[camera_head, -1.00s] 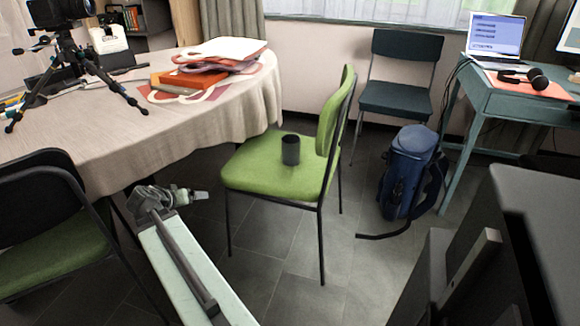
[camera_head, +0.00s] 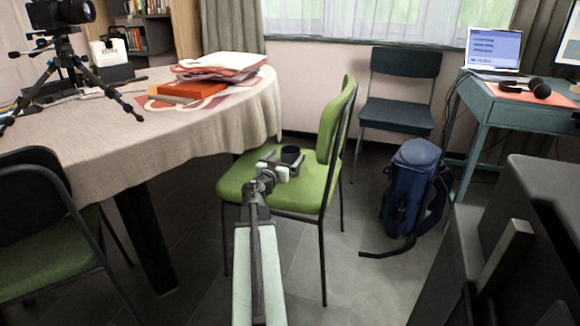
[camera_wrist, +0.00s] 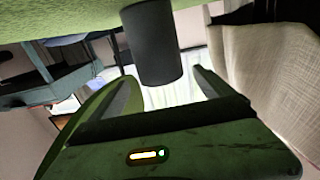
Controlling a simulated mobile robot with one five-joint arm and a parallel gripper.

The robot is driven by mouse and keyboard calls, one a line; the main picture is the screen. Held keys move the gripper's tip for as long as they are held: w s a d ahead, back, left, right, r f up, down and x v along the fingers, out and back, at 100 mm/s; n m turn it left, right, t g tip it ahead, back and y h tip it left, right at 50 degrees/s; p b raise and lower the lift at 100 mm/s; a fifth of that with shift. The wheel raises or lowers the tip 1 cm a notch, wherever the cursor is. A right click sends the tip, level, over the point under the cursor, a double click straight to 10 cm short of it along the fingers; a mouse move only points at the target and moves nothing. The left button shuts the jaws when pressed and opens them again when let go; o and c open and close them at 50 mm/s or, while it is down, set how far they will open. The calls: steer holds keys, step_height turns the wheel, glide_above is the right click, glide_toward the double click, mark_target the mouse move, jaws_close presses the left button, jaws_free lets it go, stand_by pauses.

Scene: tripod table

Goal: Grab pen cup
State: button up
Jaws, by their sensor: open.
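The dark grey pen cup (camera_head: 292,154) stands upright on the green seat of the chair (camera_head: 236,190). My gripper (camera_head: 285,167) is open over that seat, its fingers pointing at the cup. In the wrist view, which is upside down, the cup (camera_wrist: 152,40) stands on the green seat (camera_wrist: 60,12). The two fingers (camera_wrist: 163,76) show on either side of the line to the cup, with nothing held between them. I cannot tell whether the fingertips reach past its near side. The lower part of the cup is partly hidden by my gripper in the head view.
The chair's backrest (camera_head: 337,120) rises right of the cup. A cloth-covered table (camera_head: 150,150) with a tripod camera (camera_head: 65,60) and books (camera_head: 190,90) is on the left. A blue backpack (camera_head: 408,195) stands on the floor at right, with a desk (camera_head: 500,105) behind.

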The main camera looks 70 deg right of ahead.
mark_target(294, 147)
steer(key=d, duration=0.5)
steer(key=shift+f, duration=0.1)
steer(key=shift+a, duration=0.1)
jaws_close()
